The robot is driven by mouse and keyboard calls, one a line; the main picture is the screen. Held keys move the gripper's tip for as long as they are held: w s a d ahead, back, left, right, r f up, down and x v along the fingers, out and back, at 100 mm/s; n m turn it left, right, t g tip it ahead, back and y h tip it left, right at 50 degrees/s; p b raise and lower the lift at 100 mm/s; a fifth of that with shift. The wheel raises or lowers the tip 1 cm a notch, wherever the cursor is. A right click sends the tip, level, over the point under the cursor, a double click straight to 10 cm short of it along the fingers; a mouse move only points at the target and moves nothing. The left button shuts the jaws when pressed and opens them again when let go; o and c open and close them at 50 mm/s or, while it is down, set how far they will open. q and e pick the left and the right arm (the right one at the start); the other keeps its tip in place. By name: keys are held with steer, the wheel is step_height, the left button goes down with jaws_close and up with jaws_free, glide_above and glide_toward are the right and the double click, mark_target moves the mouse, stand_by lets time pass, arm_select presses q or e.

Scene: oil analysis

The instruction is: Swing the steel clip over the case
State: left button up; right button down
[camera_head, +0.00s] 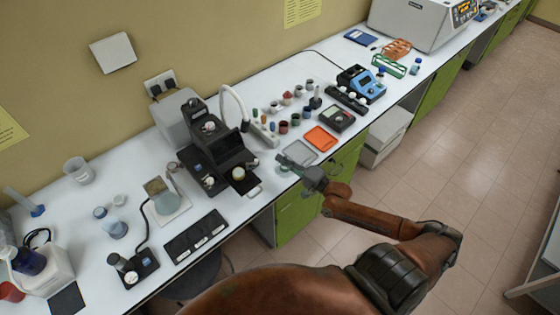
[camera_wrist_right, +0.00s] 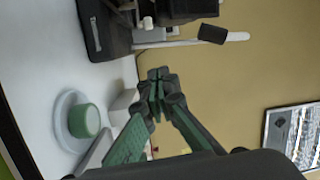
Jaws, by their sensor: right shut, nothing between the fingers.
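A small pale metal loop (camera_head: 254,191), possibly the steel clip, shows at the front of a black instrument (camera_head: 212,152) near the table's front edge. A black plate with a cream-topped round part (camera_head: 238,174) lies just behind the loop. I cannot tell which part is the case. My right gripper (camera_head: 281,160) is to the right of the loop, apart from it, at the table's front edge. Its fingers (camera_wrist_right: 156,84) are together and empty in the right wrist view, which also shows black equipment (camera_wrist_right: 105,30). My left gripper is not in view.
A grey tray (camera_head: 300,153) and an orange tray (camera_head: 320,138) lie close to the right gripper. Several small jars stand behind them. A black three-part strip (camera_head: 195,236) lies left of the loop. A green-topped cup (camera_wrist_right: 84,121) sits on a pale dish in the wrist view.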

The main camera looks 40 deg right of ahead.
mark_target(252, 164)
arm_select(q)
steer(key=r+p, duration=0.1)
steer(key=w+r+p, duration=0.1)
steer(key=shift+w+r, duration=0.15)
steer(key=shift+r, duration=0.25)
arm_select(e)
steer(key=w+a, duration=0.5)
steer(key=shift+a+f, duration=0.15)
steer(key=shift+f, duration=0.05)
arm_select(q)
steer(key=shift+p, duration=0.3)
arm_select(e)
steer(key=shift+s, duration=0.1)
